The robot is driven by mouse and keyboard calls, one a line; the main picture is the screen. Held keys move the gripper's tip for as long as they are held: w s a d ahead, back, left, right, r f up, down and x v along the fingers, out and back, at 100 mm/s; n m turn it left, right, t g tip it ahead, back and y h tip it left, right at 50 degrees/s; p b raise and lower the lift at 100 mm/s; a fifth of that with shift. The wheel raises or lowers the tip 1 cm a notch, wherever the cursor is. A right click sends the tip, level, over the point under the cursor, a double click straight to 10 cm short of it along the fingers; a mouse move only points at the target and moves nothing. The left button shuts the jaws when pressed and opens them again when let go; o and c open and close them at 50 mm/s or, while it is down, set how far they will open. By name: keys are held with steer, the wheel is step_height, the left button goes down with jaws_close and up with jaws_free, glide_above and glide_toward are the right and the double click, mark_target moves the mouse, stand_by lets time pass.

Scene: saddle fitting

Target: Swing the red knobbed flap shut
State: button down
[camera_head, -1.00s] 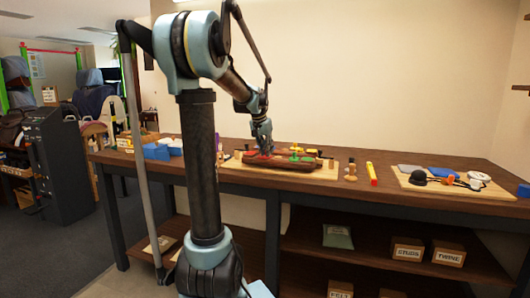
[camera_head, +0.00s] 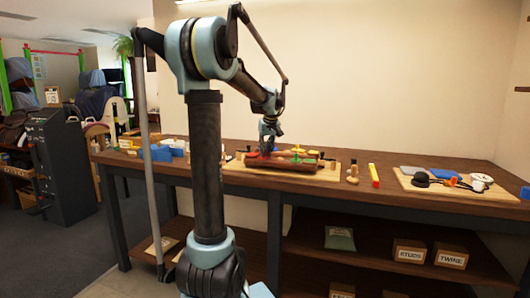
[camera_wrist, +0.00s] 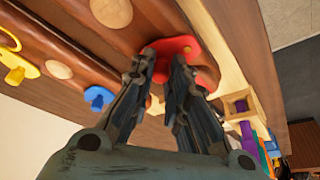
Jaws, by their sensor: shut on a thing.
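The red flap (camera_wrist: 186,44) lies on a brown leather-like body (camera_wrist: 60,50) in the wrist view. My gripper (camera_wrist: 165,68) has its two fingers closed around the flap's knob, which they largely hide. In the head view my gripper (camera_head: 268,149) reaches down to the left part of the brown body (camera_head: 283,165). Some red of the flap (camera_head: 253,155) shows beside the fingers there. The flap's exact angle cannot be told.
A blue knobbed piece (camera_wrist: 97,97) and a yellow one (camera_wrist: 20,68) are on the same body. A yellow cylinder (camera_head: 374,176) and a board of tools (camera_head: 450,190) lie to the right.

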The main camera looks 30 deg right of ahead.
steer(key=shift+w+n+y, duration=0.15)
steer(key=shift+n+y, duration=0.15)
steer(key=shift+n, duration=0.3)
steer(key=shift+w, duration=0.1)
steer(key=c, duration=1.6)
jaws_free()
steer(key=shift+o, duration=0.2)
steer(key=shift+r, duration=0.1)
steer(key=v, duration=1.1)
steer(key=shift+r, duration=0.3)
